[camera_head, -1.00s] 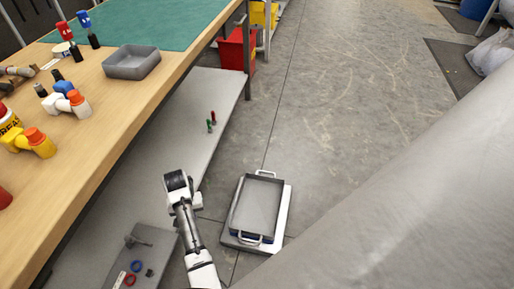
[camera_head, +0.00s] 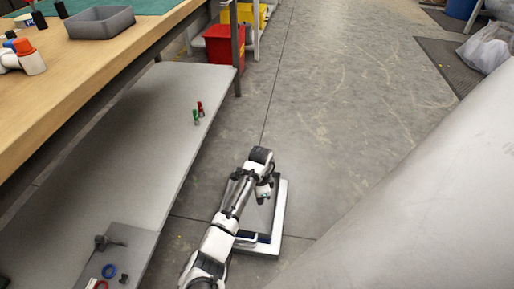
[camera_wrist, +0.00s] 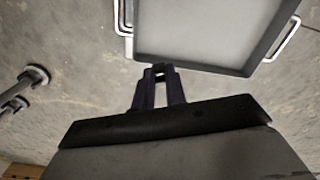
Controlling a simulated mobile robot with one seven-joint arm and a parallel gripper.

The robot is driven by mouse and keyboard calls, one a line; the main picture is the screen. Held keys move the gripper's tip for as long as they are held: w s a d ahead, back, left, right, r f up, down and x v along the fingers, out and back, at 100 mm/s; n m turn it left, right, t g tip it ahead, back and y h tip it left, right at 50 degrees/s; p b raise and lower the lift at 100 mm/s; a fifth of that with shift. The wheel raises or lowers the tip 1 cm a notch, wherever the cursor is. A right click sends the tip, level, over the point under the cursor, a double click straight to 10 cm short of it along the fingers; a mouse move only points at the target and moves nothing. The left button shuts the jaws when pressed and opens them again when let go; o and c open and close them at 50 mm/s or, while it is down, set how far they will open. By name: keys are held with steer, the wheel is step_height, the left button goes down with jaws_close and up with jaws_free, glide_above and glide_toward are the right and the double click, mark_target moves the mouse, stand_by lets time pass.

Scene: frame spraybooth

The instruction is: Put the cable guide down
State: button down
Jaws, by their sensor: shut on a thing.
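My gripper (camera_wrist: 158,72) is shut, and its dark fingers come together near the middle of the wrist view. What they hold, the cable guide, is small and cannot be clearly made out between the fingertips. In the head view my gripper (camera_head: 265,187) is over the far part of a grey tray. In the wrist view the fingertips show just off the near rim of this tray (camera_wrist: 190,66), which has metal handles and looks empty where it shows. My arm hides much of the tray in the head view.
A low grey shelf (camera_head: 110,150) runs under the wooden workbench (camera_head: 110,65) on the left. Small red and green items (camera_head: 198,112) stand on the shelf. A board (camera_head: 125,238) with rings lies at lower left. A red bin (camera_head: 224,48) stands farther back.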

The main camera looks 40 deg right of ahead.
step_height(320, 180, down, 16)
steer(key=b, duration=0.4)
steer(key=shift+f+b, duration=0.1)
steer(key=shift+b, duration=0.3)
steer(key=shift+f, duration=0.25)
steer(key=c, duration=1.4)
jaws_free()
steer(key=shift+c, duration=0.2)
steer(key=shift+r, duration=0.1)
step_height(320, 180, up, 12)
steer(key=p, duration=0.4)
steer(key=shift+r, duration=0.15)
